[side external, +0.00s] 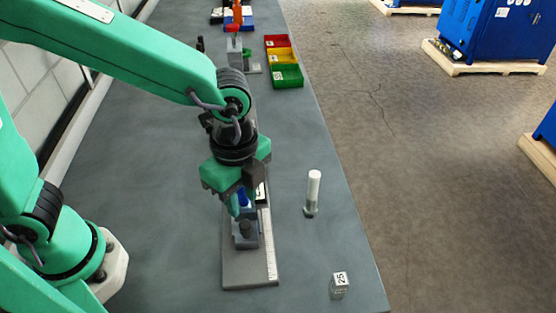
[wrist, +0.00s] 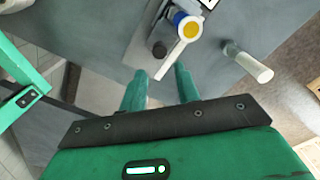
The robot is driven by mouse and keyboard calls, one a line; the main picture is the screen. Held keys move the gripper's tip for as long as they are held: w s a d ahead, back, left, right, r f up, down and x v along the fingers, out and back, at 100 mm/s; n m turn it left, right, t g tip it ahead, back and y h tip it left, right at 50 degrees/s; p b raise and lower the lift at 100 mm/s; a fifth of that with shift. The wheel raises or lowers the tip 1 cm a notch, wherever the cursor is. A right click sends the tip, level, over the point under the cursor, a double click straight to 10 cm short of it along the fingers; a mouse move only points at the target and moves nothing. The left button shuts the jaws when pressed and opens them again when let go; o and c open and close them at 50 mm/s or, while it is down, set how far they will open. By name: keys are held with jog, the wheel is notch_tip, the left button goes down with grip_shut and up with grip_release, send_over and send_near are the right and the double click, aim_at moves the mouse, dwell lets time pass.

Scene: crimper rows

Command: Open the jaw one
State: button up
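A grey baseplate (side external: 246,273) with a white graduated strip (side external: 271,258) along its right edge carries a small grey crimper (side external: 246,240). A blue part (side external: 244,198) shows on it, partly hidden by my gripper. In the wrist view I see a blue ring with a yellow top (wrist: 190,27) and a dark round knob (wrist: 159,49). I cannot tell which part is jaw one. My gripper (side external: 238,212) points down over the crimper; contact is unclear. In the wrist view its two green fingers (wrist: 160,72) are apart, with nothing visibly held between them.
A white cylinder on a metal foot (side external: 313,192) stands right of the baseplate. A cube marked 25 (side external: 340,285) sits near the table's right edge. Red, yellow and green bins (side external: 285,62) and another grey fixture (side external: 236,55) are farther back. The table left of the baseplate is clear.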

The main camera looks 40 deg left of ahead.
aim_at(245, 224)
jog(key=shift+f, duration=3.75)
grip_shut()
